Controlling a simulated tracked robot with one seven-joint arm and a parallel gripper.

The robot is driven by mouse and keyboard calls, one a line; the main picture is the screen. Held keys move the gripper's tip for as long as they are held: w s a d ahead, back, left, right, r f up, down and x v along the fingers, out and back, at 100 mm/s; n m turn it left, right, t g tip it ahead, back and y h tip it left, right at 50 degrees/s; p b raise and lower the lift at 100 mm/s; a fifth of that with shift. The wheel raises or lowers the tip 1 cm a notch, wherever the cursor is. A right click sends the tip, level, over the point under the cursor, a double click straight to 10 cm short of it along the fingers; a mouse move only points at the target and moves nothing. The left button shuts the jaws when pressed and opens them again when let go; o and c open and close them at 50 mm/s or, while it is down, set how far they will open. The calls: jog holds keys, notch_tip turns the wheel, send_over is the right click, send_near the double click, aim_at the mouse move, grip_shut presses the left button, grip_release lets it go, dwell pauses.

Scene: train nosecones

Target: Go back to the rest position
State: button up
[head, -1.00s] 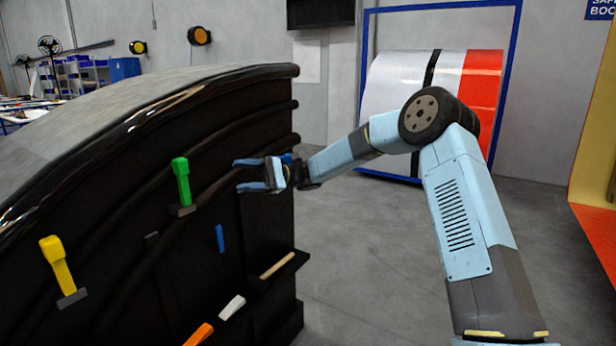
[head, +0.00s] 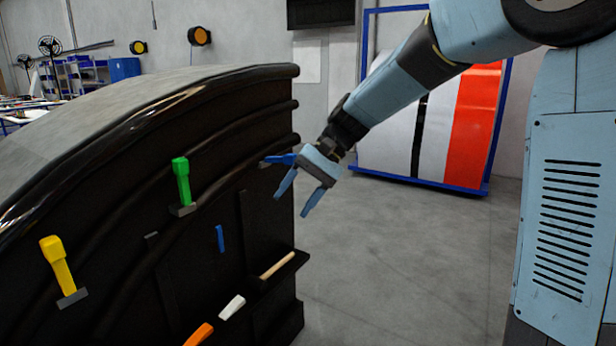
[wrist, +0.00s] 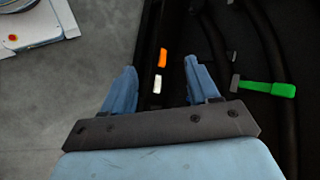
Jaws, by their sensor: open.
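My gripper (head: 298,193) is open and empty in the head view, to the right of the black curved nosecone (head: 120,220). Its two blue fingers point down and apart. In the wrist view my gripper (wrist: 160,85) shows both fingers spread, with nothing between them but the background. A green-handled tool (head: 182,182) and a yellow-handled tool (head: 56,262) stand on the nosecone's side. The green tool also shows in the wrist view (wrist: 268,89), right of the fingers.
Orange (head: 199,335) and white (head: 232,307) pieces and a wooden handle (head: 277,265) lie along the nosecone's low ledge. A small blue item (head: 220,238) is on its face. A striped panel (head: 470,125) stands behind my arm. The grey floor (head: 400,270) to the right is clear.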

jog(key=s+d+t+h, duration=0.3)
jog(key=s+d, duration=0.6)
jog(key=d, duration=0.4)
jog(key=s+d+r+t+h, duration=0.1)
jog(key=s+d+t+h, duration=0.3)
jog(key=s+d, duration=0.5)
jog(key=d+t, duration=0.2)
jog(key=d, duration=0.2)
jog(key=shift+s+r, duration=0.3)
jog(key=shift+s, duration=0.05)
